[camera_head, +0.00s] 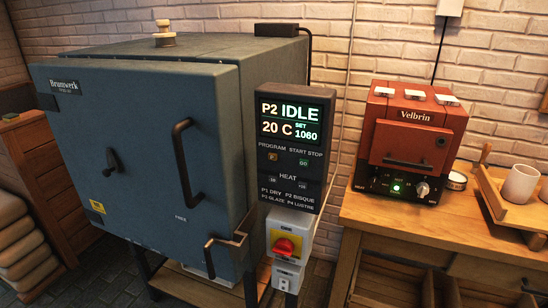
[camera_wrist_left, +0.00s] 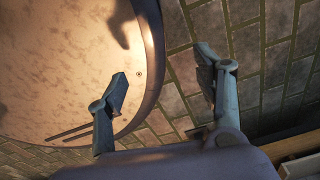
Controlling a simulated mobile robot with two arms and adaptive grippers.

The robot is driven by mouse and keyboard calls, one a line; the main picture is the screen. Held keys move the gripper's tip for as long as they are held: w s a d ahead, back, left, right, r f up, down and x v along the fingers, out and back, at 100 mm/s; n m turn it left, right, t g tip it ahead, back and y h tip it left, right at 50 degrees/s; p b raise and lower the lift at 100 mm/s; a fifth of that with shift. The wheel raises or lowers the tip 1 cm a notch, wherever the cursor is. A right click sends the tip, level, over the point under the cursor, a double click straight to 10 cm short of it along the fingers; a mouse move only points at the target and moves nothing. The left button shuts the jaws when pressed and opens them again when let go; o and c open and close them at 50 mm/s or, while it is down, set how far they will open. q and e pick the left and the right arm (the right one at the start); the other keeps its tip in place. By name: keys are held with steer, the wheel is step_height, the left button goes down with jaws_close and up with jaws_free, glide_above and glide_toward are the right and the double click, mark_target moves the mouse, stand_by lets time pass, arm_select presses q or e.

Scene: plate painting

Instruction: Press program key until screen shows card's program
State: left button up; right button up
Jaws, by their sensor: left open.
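The controller panel (camera_head: 296,205) is on the right side of the blue-grey kiln (camera_head: 140,150). Its screen (camera_head: 290,119) reads P2 IDLE, 20 C, SET 1060. The small orange program key (camera_head: 272,157) sits under the word PROGRAM, left of the green start/stop key (camera_head: 303,162). I can make out no program card. My left gripper (camera_wrist_left: 163,65) shows in the left wrist view, open and empty, with fingers apart. Neither gripper shows in the head view, so nothing covers the keys there.
A red-yellow switch (camera_head: 286,246) is below the panel. A door handle (camera_head: 186,165) and latch (camera_head: 226,242) stick out from the kiln. A red Velbrin oven (camera_head: 411,140) stands on the wooden bench (camera_head: 385,222). A pale round surface (camera_wrist_left: 60,60) is near my left gripper.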

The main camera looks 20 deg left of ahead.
arm_select(q)
steer(key=shift+c, duration=0.3)
jaws_close()
stand_by(0.7)
steer(key=shift+a, duration=0.15)
stand_by(1.1)
